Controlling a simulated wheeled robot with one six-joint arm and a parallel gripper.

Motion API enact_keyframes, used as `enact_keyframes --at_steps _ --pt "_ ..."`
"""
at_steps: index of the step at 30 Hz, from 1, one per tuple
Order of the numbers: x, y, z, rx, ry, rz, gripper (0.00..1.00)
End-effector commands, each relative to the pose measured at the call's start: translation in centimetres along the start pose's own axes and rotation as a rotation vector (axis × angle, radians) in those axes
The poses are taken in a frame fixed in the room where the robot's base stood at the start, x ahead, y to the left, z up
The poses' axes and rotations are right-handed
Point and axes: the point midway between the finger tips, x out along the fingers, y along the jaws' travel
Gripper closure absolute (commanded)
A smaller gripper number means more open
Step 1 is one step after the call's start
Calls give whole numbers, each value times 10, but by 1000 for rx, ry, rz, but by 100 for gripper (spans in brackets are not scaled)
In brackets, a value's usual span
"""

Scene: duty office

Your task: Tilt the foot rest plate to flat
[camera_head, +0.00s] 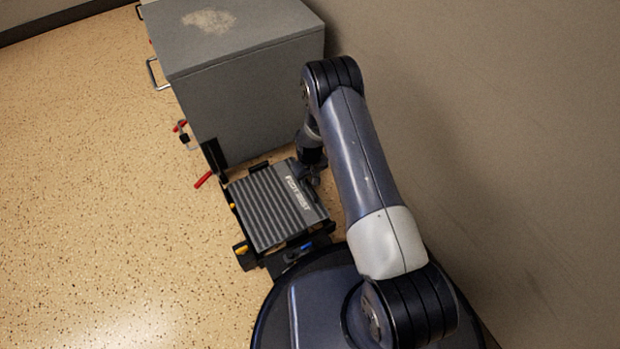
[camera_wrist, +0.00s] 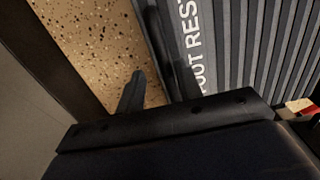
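The foot rest plate (camera_head: 270,208) is a grey ribbed panel with white "FOOT REST" lettering. In the head view it sits in a black frame (camera_head: 245,256) on the floor; its exact tilt is hard to judge from above. The plate (camera_wrist: 240,40) fills the upper right of the wrist view. My gripper (camera_head: 312,180) is at the plate's right edge, beside the lettering. In the wrist view its fingers (camera_wrist: 158,88) stand apart, one over the floor side and one by the lettered edge. Floor shows beside the near finger, and contact with the plate is unclear.
A grey cabinet (camera_head: 240,90) stands directly behind the foot rest. Red-handled items (camera_head: 204,180) are at its left side. A plain wall (camera_head: 480,120) runs close along the right of my arm. Open speckled floor (camera_head: 90,180) lies to the left.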

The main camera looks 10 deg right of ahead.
Motion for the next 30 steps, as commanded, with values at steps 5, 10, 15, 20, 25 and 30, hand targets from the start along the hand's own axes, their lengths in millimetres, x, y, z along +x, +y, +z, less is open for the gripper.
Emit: enact_keyframes --at_steps 5,10,15,20,25,30 --pt "-35 1 -1 1 3 1 66" --pt "-70 2 -1 2 3 1 66" --pt "-94 2 0 2 2 1 66" --pt "-103 3 0 2 1 1 66" --pt "-103 3 0 2 1 1 66" --pt "-102 3 0 2 1 1 66"
